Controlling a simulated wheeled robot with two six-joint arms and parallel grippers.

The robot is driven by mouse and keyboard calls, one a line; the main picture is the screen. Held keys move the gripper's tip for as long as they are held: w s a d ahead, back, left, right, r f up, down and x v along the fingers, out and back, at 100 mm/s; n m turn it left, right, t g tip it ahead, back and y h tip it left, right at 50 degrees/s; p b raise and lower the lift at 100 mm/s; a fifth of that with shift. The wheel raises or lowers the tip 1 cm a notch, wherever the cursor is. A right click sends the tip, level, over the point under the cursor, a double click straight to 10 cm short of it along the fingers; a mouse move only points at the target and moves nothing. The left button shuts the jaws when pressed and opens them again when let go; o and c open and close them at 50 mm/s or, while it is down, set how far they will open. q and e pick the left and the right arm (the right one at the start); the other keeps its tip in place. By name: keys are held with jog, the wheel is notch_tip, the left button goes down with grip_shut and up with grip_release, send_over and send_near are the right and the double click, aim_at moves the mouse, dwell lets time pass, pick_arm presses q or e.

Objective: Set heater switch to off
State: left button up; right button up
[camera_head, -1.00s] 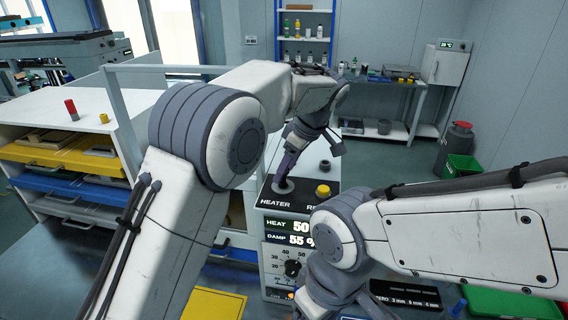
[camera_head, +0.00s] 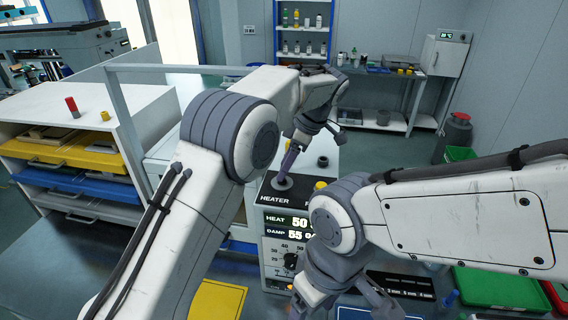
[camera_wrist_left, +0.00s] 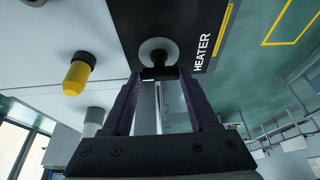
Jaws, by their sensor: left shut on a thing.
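The heater switch (camera_wrist_left: 158,50) has a round pale base and a short dark lever on a black panel, beside the label HEATER. In the head view its base (camera_head: 281,184) shows at the panel's left end. My left gripper (camera_head: 287,172) reaches down to it from above. In the left wrist view the fingertips of this gripper (camera_wrist_left: 160,73) close around the lever; which way the lever leans is hard to tell. My right gripper (camera_head: 365,300) hangs low at the front, partly cut off by the lower edge, and its jaw opening is unclear.
A yellow knob (camera_wrist_left: 77,76) stands beside the switch; the right arm partly covers it in the head view. Below is a display (camera_head: 290,228) reading HEAT 50 and DAMP 55. Green and red trays (camera_head: 505,290) lie at the lower right. A drawer cabinet (camera_head: 60,150) stands left.

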pick_arm(q)
jog(key=o, duration=1.4)
jog(key=shift+r, duration=0.1)
jog(key=shift+d+r, duration=0.2)
jog(key=shift+r, duration=0.05)
jog(key=p+v, duration=0.1)
jog(key=v, duration=0.8)
jog(key=shift+r, duration=0.35)
